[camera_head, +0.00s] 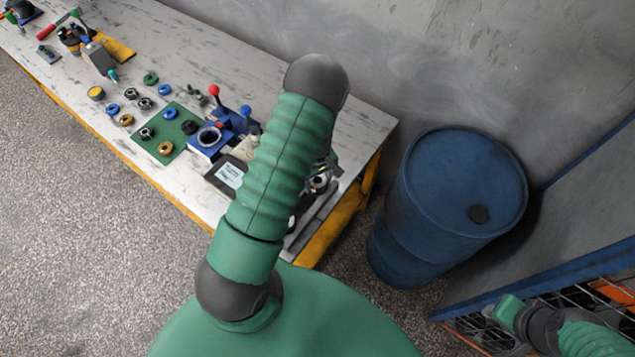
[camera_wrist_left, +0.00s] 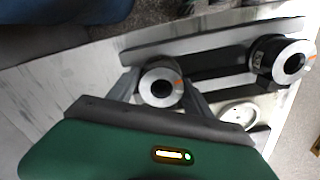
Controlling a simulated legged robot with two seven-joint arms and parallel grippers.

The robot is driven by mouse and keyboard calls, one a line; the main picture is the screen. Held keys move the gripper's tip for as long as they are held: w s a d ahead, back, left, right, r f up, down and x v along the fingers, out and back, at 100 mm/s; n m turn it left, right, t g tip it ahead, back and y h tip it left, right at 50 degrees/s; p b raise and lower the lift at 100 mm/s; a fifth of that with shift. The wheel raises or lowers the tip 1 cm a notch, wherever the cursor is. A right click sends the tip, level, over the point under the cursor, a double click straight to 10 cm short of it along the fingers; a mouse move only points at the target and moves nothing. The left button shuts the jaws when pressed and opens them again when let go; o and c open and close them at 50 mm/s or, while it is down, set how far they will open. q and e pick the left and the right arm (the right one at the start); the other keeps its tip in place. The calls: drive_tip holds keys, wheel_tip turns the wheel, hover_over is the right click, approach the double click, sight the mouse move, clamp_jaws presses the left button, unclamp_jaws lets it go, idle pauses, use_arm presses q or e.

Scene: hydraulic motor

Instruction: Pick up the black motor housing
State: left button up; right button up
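In the left wrist view, a short cylinder with a silver ring face and dark centre (camera_wrist_left: 160,87), probably the motor housing, sits between the two grey fingers of my left gripper (camera_wrist_left: 161,80). The fingers are apart, one on each side of it; whether they press on it I cannot tell. A similar black cylinder with a silver face (camera_wrist_left: 289,61) sits to the right. In the head view my left arm covers most of this area; one silver-faced part (camera_head: 319,183) shows at its right edge. My right gripper is at the lower right, its fingers unclear.
The long table (camera_head: 200,65) carries a green mat (camera_head: 168,148), a blue fixture (camera_head: 208,139) with levers, and several small rings. A blue barrel (camera_head: 455,185) stands right of the table. A wire rack (camera_head: 490,335) is near my right arm. A white round part (camera_wrist_left: 238,116) lies near the cylinders.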

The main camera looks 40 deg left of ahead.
sight(318, 182)
use_arm(q)
drive_tip(key=c, duration=0.5)
clamp_jaws()
drive_tip(key=shift+r, duration=0.1)
wheel_tip(318, 182, up, 9)
drive_tip(key=shift+f+b, duration=0.1)
drive_tip(key=shift+b, duration=0.4)
drive_tip(key=shift+r, duration=0.55)
drive_tip(key=shift+r, duration=0.1)
